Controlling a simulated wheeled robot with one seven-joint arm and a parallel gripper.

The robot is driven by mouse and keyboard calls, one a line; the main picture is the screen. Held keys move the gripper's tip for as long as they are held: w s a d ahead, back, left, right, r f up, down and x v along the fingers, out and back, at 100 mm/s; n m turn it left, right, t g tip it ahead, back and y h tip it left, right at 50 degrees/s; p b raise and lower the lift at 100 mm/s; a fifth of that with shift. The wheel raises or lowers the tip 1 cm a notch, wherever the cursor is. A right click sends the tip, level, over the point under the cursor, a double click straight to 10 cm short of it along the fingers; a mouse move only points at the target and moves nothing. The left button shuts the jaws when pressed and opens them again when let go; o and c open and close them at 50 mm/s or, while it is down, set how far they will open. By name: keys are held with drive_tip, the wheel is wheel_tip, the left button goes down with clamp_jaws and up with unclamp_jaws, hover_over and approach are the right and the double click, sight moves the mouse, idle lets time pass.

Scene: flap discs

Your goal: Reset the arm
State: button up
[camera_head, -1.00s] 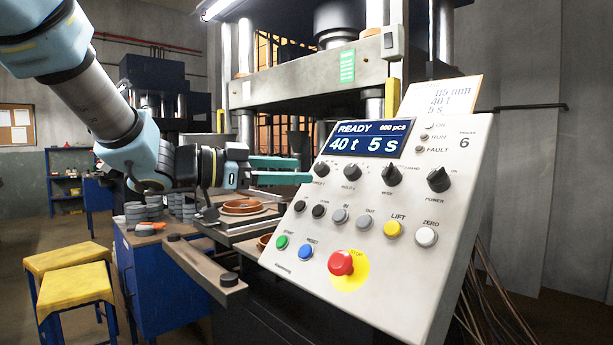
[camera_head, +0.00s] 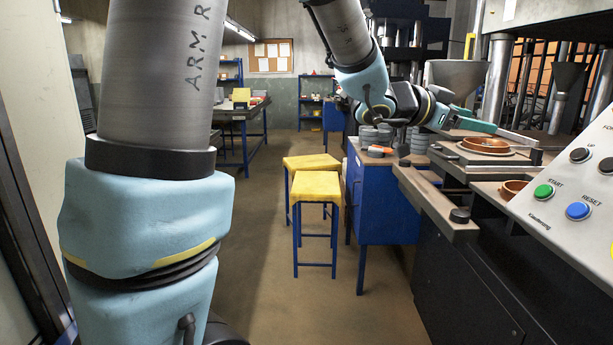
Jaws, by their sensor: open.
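My arm crosses the head view from the large links at the left to the smaller links at the upper middle. My gripper (camera_head: 484,122) is at the upper right with its teal fingers pointing right, and its jaws are open. I see nothing between the fingers. The gripper is behind and above the round copper-coloured mould (camera_head: 486,145) on the press table. From this angle I cannot tell how far apart they are.
A slanted control panel (camera_head: 570,185) with green and blue buttons is at the right. Grey discs (camera_head: 375,137) stand stacked on a blue cabinet (camera_head: 385,195). Two yellow stools (camera_head: 316,185) stand left of it. The floor (camera_head: 275,280) between them and my arm is clear.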

drive_tip(key=w+a+f+n+t+y, duration=0.25)
drive_tip(key=a+f+y, duration=0.2)
drive_tip(key=a, duration=0.35)
drive_tip(key=w+a+f+n+t+y, duration=0.1)
drive_tip(key=w+a+f+n+y, duration=0.3)
drive_tip(key=a, duration=0.5)
drive_tip(key=w+a+f+n+t+y, duration=0.2)
drive_tip(key=w+a+f+n+y, duration=0.15)
drive_tip(key=a+f, duration=0.35)
drive_tip(key=s+a+f+n+g+y, duration=0.1)
drive_tip(key=s+a+f+n+g, duration=0.2)
drive_tip(key=s+a, duration=0.4)
drive_tip(key=s+a+f+n+g+y, duration=0.2)
drive_tip(key=s+a+f+n+g, duration=0.2)
drive_tip(key=s+a+f, duration=0.2)
drive_tip(key=s+a, duration=0.2)
drive_tip(key=a, duration=0.2)
drive_tip(key=shift+s+a+f+g, duration=0.15)
drive_tip(key=shift+s+a+g, duration=0.1)
drive_tip(key=shift+g, duration=0.1)
drive_tip(key=shift+w, duration=0.1)
